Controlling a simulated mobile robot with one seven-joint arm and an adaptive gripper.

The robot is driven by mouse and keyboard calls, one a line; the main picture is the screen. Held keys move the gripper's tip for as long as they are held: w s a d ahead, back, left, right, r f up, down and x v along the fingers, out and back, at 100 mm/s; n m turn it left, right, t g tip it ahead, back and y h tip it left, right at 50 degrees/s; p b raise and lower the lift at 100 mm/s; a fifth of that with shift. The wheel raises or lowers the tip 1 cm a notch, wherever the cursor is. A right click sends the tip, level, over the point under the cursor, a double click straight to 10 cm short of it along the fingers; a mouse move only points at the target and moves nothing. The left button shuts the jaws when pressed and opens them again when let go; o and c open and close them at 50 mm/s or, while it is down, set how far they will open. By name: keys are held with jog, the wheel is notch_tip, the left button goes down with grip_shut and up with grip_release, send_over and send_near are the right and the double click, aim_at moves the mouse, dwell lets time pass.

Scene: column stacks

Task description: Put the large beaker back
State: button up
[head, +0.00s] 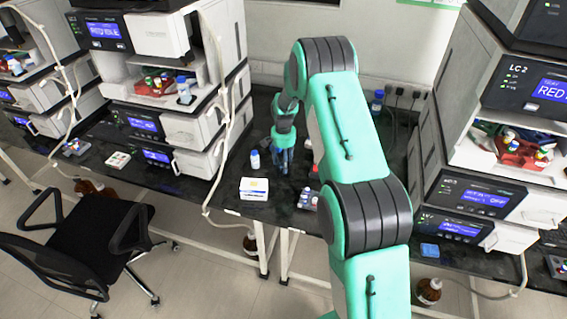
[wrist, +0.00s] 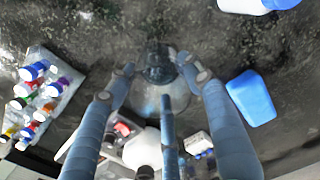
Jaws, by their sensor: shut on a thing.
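My gripper (head: 283,158) hangs fingers-down over the black bench between the two instrument stacks. In the wrist view its blue fingers (wrist: 165,80) are closed around a clear glass vessel, which looks like the large beaker (wrist: 158,68). The beaker is seen from above, and the fingers cover parts of its sides. Its base is at or near the dark bench top; I cannot tell whether it touches. In the head view the beaker cannot be made out behind the fingers.
In the wrist view a vial rack (wrist: 38,100) lies left, a blue block (wrist: 252,97) right, and a white bottle (wrist: 145,150) below. In the head view a white box (head: 254,189) and a small bottle (head: 255,160) stand left of my gripper. A chair (head: 75,245) stands on the floor.

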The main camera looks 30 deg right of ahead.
jog(key=o, duration=1.3)
jog(key=shift+f, duration=0.1)
jog(key=shift+o, duration=0.2)
notch_tip(320, 180, up, 12)
jog(key=p, duration=0.2)
